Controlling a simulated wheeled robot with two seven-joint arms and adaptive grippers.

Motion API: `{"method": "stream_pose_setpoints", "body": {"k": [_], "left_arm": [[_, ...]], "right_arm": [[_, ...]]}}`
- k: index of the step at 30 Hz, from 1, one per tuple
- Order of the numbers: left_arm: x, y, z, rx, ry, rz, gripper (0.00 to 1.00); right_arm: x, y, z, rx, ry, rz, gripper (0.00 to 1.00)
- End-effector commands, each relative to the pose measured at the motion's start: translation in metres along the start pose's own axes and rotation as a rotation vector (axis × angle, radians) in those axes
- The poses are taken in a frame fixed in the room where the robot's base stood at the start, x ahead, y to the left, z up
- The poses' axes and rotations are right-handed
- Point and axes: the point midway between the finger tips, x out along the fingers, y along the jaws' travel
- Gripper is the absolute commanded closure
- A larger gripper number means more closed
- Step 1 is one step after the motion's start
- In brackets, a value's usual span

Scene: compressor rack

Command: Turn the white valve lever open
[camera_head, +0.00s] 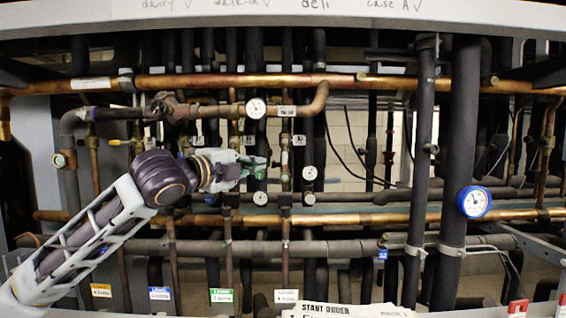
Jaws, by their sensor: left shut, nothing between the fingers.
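My left gripper (262,167) comes in from the left on my arm and is shut and empty. Its greenish fingertips are in front of the upright pipes, a little left of a thin copper pipe (285,235). This pipe carries small pale fittings and stands above a white tag (286,296). I cannot clearly make out the white valve lever among these fittings; it may be partly hidden or too small to tell. Whether the fingertips touch anything cannot be told. My right gripper is not in view.
A copper pipe (400,84) crosses above and a dark insulated pipe (330,248) below. Round gauges (256,108) sit close by. Thick black upright pipes (460,140) with a blue gauge (474,202) stand at right. Yellow, blue and green tags (222,296) hang low.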

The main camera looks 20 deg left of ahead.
Motion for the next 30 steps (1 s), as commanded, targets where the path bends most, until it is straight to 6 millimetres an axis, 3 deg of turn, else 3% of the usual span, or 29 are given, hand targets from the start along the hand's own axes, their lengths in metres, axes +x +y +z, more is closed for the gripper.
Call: {"method": "stream_pose_setpoints", "body": {"k": [22, 30], "left_arm": [[0.001, 0.007, 0.005, -0.042, -0.021, 0.032, 1.00], [0.011, 0.006, 0.005, -0.044, -0.019, 0.032, 1.00]], "right_arm": [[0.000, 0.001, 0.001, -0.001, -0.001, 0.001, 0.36], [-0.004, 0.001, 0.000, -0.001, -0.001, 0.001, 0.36]]}}
